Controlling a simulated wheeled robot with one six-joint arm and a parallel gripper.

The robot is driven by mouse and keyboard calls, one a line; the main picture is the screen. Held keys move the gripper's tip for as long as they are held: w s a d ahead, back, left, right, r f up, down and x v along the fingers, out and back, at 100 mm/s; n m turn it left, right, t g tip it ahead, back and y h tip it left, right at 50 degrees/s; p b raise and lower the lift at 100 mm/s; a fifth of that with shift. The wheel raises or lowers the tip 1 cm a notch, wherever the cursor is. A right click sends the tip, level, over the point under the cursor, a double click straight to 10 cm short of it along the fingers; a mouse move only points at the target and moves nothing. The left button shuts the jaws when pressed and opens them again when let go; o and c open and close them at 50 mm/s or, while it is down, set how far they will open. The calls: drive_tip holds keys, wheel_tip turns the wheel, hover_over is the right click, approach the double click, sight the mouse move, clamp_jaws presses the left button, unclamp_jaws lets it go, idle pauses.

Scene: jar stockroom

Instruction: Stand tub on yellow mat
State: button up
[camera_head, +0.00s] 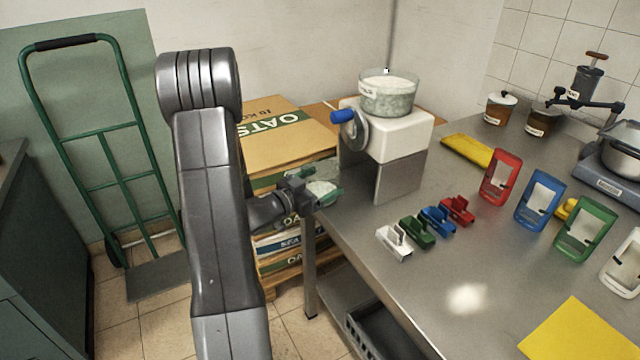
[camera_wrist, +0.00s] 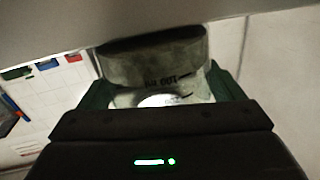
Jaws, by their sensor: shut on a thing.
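My gripper (camera_head: 318,190) is at the left end of the steel table, beside the white machine. It is shut on a clear, greyish tub (camera_head: 322,188), which is partly hidden by the gripper. In the wrist view the tub (camera_wrist: 152,66) sits between the green fingers (camera_wrist: 160,92), with dark lettering on its side, only partly readable. The yellow mat (camera_head: 580,335) lies flat on the table at the bottom right, well apart from the tub. The part of it in view is bare.
A white machine (camera_head: 405,132) with a blue-handled crank carries a clear bowl (camera_head: 388,98). Several coloured clips (camera_head: 428,232) and upright frames (camera_head: 541,202) stand on the table. A folded yellow cloth (camera_head: 467,150) lies behind. Boxes and sacks (camera_head: 285,140) are stacked beyond the table's left end.

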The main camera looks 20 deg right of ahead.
drive_tip(key=shift+f, duration=0.25)
drive_tip(key=o, duration=0.9)
drive_tip(key=shift+r, duration=0.15)
